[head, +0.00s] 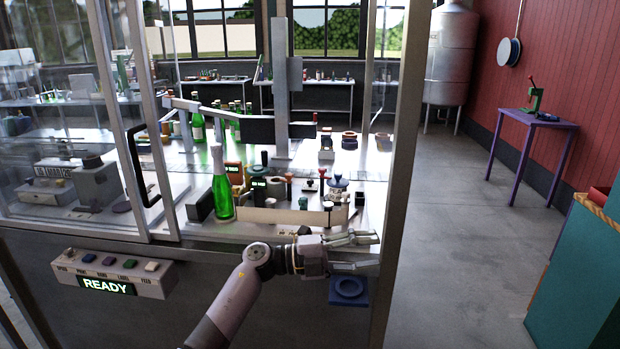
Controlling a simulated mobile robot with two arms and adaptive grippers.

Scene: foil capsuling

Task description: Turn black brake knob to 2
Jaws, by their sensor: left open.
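My left gripper (362,253) is in front of the machine's front edge, low and right of centre. Its fingers point right and are spread apart with nothing between them. A cluster of small knobs and posts stands on the machine deck, behind a low cream strip (290,215). A small dark-topped knob (310,184) shows among them, but I cannot tell whether it is the black brake knob. No number markings are readable. The gripper is apart from the cluster, nearer to me and lower. My right gripper is not in view.
A green bottle (221,190) with a pale neck stands left of the cluster. Glazed metal frames and an upright post (398,180) bound the machine. A button box (113,274) reads READY. A blue round-topped pad (348,289) sits below the gripper.

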